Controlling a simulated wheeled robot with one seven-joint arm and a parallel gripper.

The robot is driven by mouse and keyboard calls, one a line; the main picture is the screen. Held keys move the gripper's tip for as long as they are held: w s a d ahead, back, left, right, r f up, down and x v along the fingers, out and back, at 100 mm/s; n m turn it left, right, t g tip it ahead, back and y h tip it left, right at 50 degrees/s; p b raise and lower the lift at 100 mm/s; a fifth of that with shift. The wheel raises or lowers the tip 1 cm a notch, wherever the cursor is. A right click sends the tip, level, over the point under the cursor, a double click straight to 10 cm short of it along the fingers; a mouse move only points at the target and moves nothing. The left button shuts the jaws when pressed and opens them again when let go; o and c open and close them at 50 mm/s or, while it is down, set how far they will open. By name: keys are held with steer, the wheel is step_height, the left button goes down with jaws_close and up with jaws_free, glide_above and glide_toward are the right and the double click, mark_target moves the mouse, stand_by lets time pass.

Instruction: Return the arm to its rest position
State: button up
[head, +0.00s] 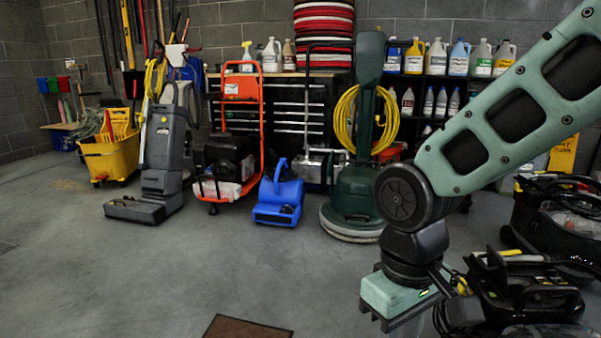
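My arm (510,115) comes in from the upper right of the head view and slopes down to a dark round joint. Below that joint, my gripper (405,318) points down near the bottom edge, right of centre. Its pale green body and dark lower edge show, but its fingers are not clear, so I cannot tell if it is open. No held object shows. A stack of red and white buffer pads (323,35) stands at the back, far from the gripper.
A green floor machine (356,190) with a yellow cord stands behind the gripper. A blue blower (278,195), orange cart (240,145), grey scrubber (163,160) and yellow mop bucket (108,160) line the back. Black equipment (525,290) crowds the lower right. The floor at left is clear.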

steer(key=s+d+n+t, duration=0.1)
steer(key=s+n, duration=0.1)
steer(key=s, duration=0.7)
step_height(320, 180, up, 37)
steer(key=p, duration=3.6)
steer(key=shift+s+y+p, duration=0.15)
steer(key=shift+y+p, duration=0.2)
steer(key=shift+y, duration=0.05)
steer(key=shift+d, duration=0.2)
